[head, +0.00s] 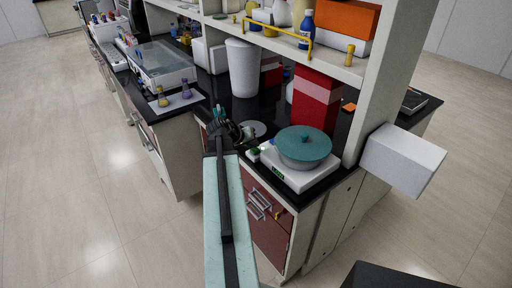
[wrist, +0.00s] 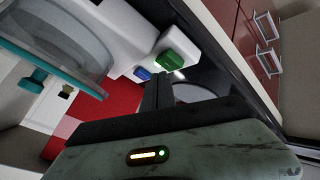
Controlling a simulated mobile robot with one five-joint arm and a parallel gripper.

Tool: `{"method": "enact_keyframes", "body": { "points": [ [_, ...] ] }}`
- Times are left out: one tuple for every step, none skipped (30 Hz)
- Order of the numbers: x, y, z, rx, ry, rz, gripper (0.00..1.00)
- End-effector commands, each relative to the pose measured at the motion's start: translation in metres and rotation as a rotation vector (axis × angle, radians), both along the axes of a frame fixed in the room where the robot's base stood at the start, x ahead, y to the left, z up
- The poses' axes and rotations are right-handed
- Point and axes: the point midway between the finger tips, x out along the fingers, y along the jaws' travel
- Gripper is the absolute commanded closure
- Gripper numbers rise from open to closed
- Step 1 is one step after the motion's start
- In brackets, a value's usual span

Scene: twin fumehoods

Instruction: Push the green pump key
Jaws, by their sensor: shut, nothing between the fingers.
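The green pump key (wrist: 177,46) stands out from the edge of a white device in the wrist view. A blue key (wrist: 142,74) sits beside it. In the head view the green key (head: 254,151) is a small spot at the left corner of the white device (head: 307,182), which carries a round vessel with a teal lid (head: 303,146). My gripper (wrist: 164,77) is shut and empty. Its fingertips are close to the green key and just short of it in the wrist view; I cannot tell whether they touch. In the head view my gripper (head: 240,130) is left of the device.
A red box (head: 315,100) and a white bin (head: 243,68) stand behind on the black bench top. A shelf post (head: 378,85) rises to the right of the device. Drawers with metal handles (head: 258,204) are below. The floor at left is clear.

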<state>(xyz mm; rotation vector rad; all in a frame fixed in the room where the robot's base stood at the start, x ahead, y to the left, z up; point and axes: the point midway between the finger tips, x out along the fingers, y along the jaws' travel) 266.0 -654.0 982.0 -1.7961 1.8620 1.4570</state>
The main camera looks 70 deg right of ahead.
Motion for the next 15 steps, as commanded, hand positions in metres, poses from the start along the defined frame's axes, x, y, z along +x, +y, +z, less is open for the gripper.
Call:
{"method": "enact_keyframes", "body": {
  "points": [
    [0.0,0.0,-0.001,0.0,0.0,0.0,1.0],
    [0.0,0.0,-0.001,0.0,0.0,0.0,1.0],
    [0.0,0.0,-0.001,0.0,0.0,0.0,1.0],
    [0.0,0.0,-0.001,0.0,0.0,0.0,1.0],
    [0.0,0.0,0.0,0.0,0.0,0.0,1.0],
    [0.0,0.0,0.002,0.0,0.0,0.0,1.0],
    [0.0,0.0,0.004,0.0,0.0,0.0,1.0],
    [0.0,0.0,0.007,0.0,0.0,0.0,1.0],
    [0.0,0.0,0.011,0.0,0.0,0.0,1.0],
    [0.0,0.0,0.015,0.0,0.0,0.0,1.0],
    [0.0,0.0,0.019,0.0,0.0,0.0,1.0],
    [0.0,0.0,0.024,0.0,0.0,0.0,1.0],
    [0.0,0.0,0.028,0.0,0.0,0.0,1.0],
    [0.0,0.0,0.032,0.0,0.0,0.0,1.0],
    [0.0,0.0,0.036,0.0,0.0,0.0,1.0]
  ]
}}
